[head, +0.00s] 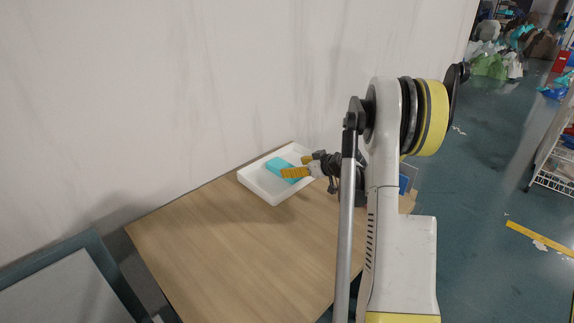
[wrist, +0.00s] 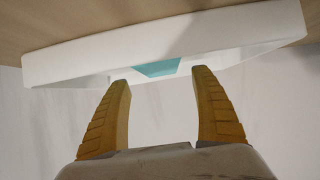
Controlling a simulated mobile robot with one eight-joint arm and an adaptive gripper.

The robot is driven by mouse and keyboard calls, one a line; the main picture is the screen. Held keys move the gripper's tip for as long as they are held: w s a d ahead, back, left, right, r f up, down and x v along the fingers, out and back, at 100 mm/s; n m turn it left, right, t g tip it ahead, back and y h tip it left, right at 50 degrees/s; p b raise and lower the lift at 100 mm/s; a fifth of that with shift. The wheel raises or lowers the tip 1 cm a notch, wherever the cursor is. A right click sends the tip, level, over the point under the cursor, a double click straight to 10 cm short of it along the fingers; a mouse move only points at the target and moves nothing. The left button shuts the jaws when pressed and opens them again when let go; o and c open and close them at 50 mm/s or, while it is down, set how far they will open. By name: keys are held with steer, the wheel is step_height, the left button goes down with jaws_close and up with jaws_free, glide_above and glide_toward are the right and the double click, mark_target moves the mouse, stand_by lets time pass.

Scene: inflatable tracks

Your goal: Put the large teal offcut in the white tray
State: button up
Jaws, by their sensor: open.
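The large teal offcut (head: 281,167) lies in the white tray (head: 268,193) at the back of the wooden table in the head view. In the wrist view, part of the teal offcut (wrist: 158,68) shows at the tray (wrist: 90,62); the rest of it is hidden. My gripper (head: 295,166) is at the right side of the tray, its yellow fingers near the offcut in the head view. In the wrist view, the fingers of my gripper (wrist: 161,78) are spread with nothing between them. I cannot tell whether a finger touches the offcut.
The wooden table (head: 230,240) is bare in front of the tray. A pale wall (head: 200,90) stands close behind the table. A grey-framed panel (head: 60,290) is at the lower left. A white wire rack (head: 555,165) stands far right, with open floor between.

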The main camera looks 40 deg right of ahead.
steer(key=p+v, duration=0.1)
steer(key=v, duration=0.5)
steer(key=w+a+r+t+h, duration=0.1)
steer(key=w+a+r+t, duration=0.15)
steer(key=r, duration=0.45)
steer(key=w+a+r+t+h, duration=0.1)
steer(key=a+r, duration=0.2)
steer(key=r, duration=0.4)
steer(key=w+a+r+t+h, duration=0.1)
steer(key=w+a+r+t, duration=0.1)
steer(key=r, duration=0.5)
steer(key=s+a+r+m+h, duration=0.4)
steer(key=s+r+h, duration=0.1)
steer(key=r, duration=0.4)
steer(key=s+a+f+n+g+y, duration=0.1)
steer(key=s+a+f+g+y, duration=0.2)
steer(key=s+a+f, duration=0.6)
steer(key=s+a+f+n+g+y, duration=0.1)
steer(key=s+a+f+g+y, duration=0.2)
steer(key=s+a+f+g, duration=0.4)
steer(key=s+a+f, duration=0.3)
steer(key=s+a, duration=0.5)
steer(key=shift+s+a, duration=0.25)
steer(key=shift+a, duration=0.05)
steer(key=shift+f+g, duration=0.1)
steer(key=shift+g, duration=0.15)
